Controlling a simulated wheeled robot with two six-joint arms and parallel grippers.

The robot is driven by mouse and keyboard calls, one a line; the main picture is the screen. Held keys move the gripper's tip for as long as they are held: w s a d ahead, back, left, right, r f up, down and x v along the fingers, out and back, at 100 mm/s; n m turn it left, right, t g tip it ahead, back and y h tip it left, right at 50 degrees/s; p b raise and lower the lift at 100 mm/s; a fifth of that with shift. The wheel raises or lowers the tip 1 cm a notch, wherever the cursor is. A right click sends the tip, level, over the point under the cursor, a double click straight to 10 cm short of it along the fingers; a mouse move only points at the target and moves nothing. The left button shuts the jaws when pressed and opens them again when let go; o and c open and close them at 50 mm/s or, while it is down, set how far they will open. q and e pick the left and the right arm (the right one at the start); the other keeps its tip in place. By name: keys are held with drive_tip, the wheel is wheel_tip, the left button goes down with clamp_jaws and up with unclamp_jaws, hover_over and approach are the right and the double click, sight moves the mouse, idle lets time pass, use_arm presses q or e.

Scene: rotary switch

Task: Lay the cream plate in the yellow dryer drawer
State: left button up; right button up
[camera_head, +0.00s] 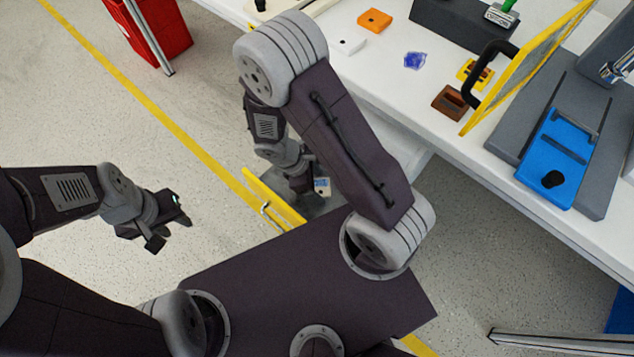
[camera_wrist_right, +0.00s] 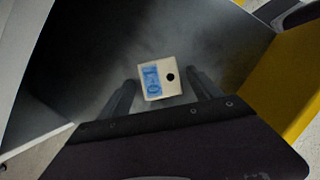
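The cream plate (camera_wrist_right: 174,88), a small square with a blue label and a black dot, lies over the grey floor of the yellow dryer drawer. A small part of it shows beside my right gripper in the head view (camera_head: 322,187). The drawer's yellow front (camera_head: 272,198) also shows in the right wrist view (camera_wrist_right: 292,85). My right gripper (camera_wrist_right: 162,77) points down into the drawer, its fingers apart on either side of the plate. A gap shows at the right finger; contact at the left cannot be told. My left gripper (camera_head: 170,231) is open and empty over the floor.
The white workbench (camera_head: 400,95) holds an orange block (camera_head: 375,20), a blue piece (camera_head: 414,61), a brown block (camera_head: 452,102) and a blue device (camera_head: 556,160). A yellow-framed panel (camera_head: 525,65) stands upright there. A red cabinet (camera_head: 165,30) stands at upper left.

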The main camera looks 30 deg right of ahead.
drive_tip(key=p+v, duration=0.7)
drive_tip(key=v, duration=0.4)
wheel_tip(320, 180, up, 10)
drive_tip(key=m+t+y, duration=0.3)
drive_tip(key=m+y, duration=0.1)
drive_tip(key=m, duration=1)
hover_over(320, 187)
drive_tip(key=shift+f, duration=0.15)
